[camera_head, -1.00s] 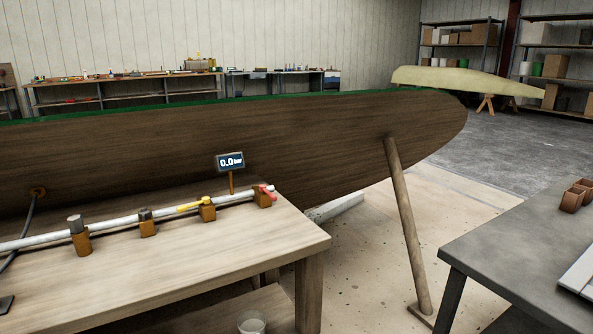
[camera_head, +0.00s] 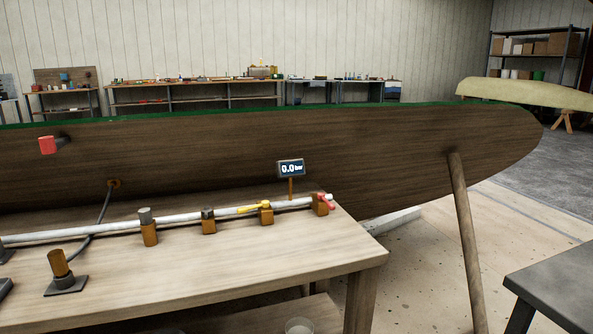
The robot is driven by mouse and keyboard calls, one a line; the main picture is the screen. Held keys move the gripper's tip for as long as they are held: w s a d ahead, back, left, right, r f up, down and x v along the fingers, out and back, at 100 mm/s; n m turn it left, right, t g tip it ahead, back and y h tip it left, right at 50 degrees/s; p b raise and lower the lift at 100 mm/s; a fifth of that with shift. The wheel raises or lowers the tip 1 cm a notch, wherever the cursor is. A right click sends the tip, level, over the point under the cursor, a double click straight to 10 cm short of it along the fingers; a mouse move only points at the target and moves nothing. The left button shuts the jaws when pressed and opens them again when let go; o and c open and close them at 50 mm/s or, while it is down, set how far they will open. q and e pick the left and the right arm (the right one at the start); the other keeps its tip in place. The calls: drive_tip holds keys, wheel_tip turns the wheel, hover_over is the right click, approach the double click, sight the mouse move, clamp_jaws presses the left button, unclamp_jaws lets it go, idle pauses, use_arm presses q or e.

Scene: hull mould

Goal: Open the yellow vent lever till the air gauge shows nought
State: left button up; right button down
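The yellow vent lever (camera_head: 254,208) lies along the white pipe (camera_head: 180,221) on the wooden bench, close to its right-hand wooden blocks. The air gauge (camera_head: 291,169) stands on a short post behind the pipe and reads 0.0 bar. A red lever (camera_head: 324,201) sits at the pipe's right end. Neither of my grippers is in view, and nothing touches the yellow lever.
The wooden bench (camera_head: 220,265) stands in front of the long dark hull (camera_head: 230,150). A wooden prop (camera_head: 464,230) leans on the hull at the right. A grey table (camera_head: 560,290) is at the lower right, with open floor between.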

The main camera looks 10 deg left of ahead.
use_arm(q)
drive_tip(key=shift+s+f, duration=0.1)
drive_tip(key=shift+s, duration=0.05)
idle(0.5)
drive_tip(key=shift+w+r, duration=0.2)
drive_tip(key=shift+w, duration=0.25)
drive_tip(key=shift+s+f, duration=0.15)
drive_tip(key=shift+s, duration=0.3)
